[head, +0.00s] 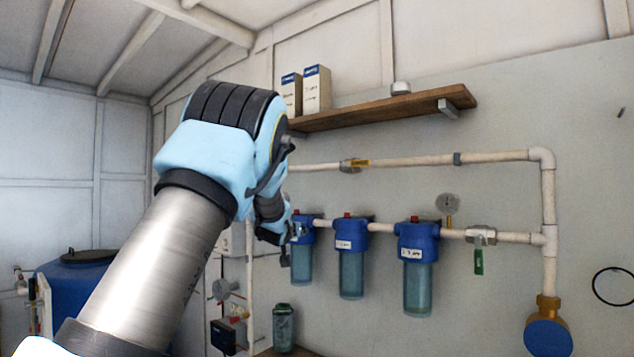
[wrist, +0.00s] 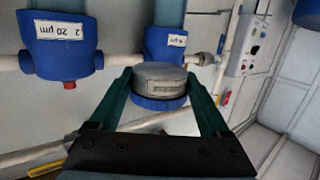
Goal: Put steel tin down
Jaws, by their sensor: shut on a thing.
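In the wrist view, my gripper (wrist: 160,76) is shut on the steel tin (wrist: 160,78), a short round grey tin with a printed label on its side. A finger lies on each side of it. A blue band (wrist: 160,103) shows directly against the tin; I cannot tell for sure whether it belongs to it. The tin is held in front of the wall with the blue filters, with no surface visibly under it. In the head view my arm hides most of the gripper, and I cannot make out the tin there.
Blue filter housings (head: 417,240) hang on white pipework along the wall. A wooden shelf (head: 400,108) above holds boxes (head: 316,90) and a small grey object (head: 400,88). A dark green canister (head: 283,328) stands low down. A blue tank (head: 70,290) is at left.

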